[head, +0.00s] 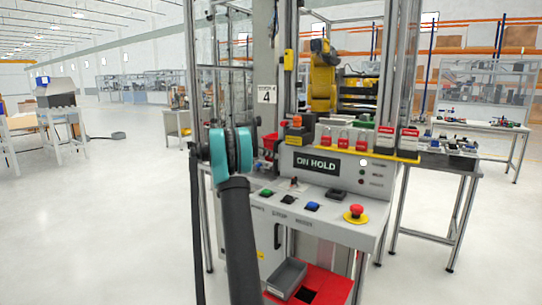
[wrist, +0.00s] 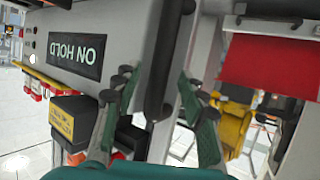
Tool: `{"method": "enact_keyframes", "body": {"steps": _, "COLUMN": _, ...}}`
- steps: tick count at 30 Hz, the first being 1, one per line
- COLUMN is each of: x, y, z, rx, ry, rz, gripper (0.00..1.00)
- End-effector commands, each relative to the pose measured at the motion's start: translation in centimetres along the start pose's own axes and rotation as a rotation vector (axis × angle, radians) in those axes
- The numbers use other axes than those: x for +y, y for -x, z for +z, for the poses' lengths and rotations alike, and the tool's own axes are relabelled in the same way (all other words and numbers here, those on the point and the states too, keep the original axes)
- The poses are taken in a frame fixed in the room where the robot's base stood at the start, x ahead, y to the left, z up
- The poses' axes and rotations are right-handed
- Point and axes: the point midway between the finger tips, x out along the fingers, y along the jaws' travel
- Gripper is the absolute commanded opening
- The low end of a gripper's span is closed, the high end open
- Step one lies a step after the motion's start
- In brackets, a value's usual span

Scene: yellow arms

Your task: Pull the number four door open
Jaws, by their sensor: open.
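The number four sign (head: 267,95) is on a grey post of the station in the head view. A clear-panelled, metal-framed door (head: 189,50) appears to stand left of it. My arm's teal joints cover part of this area and hide my gripper in the head view. In the wrist view, my gripper (wrist: 157,82) is open, with its green fingers apart. A dark bar (wrist: 172,50), which looks like the door handle, runs between the fingertips. I cannot tell whether either finger touches it.
A console with an ON HOLD display (head: 317,164), buttons and a red emergency stop (head: 356,212) stands right of my arm. Red padlocks (head: 343,138) line its top. A grey bin (head: 287,279) sits low on a red surface. A yellow robot arm (head: 321,80) stands behind. The left floor is open.

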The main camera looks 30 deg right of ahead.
Motion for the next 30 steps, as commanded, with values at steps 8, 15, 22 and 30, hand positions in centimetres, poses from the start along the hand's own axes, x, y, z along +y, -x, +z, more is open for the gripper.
{"method": "enact_keyframes", "body": {"steps": 8, "x": -0.01, "y": -0.58, "z": 0.02, "rx": 0.0, "ry": 0.001, "rz": -0.001, "gripper": 0.42}}
{"method": "enact_keyframes", "body": {"steps": 15, "x": -0.01, "y": -0.56, "z": 0.02, "rx": 0.0, "ry": 0.0, "rz": -0.001, "gripper": 0.26}}
{"method": "enact_keyframes", "body": {"steps": 22, "x": 0.0, "y": -0.56, "z": 0.02, "rx": 0.0, "ry": 0.0, "rz": -0.001, "gripper": 0.0}}
{"method": "enact_keyframes", "body": {"steps": 30, "x": 0.01, "y": -0.54, "z": 0.02, "rx": 0.0, "ry": 0.0, "rz": 0.0, "gripper": 0.0}}
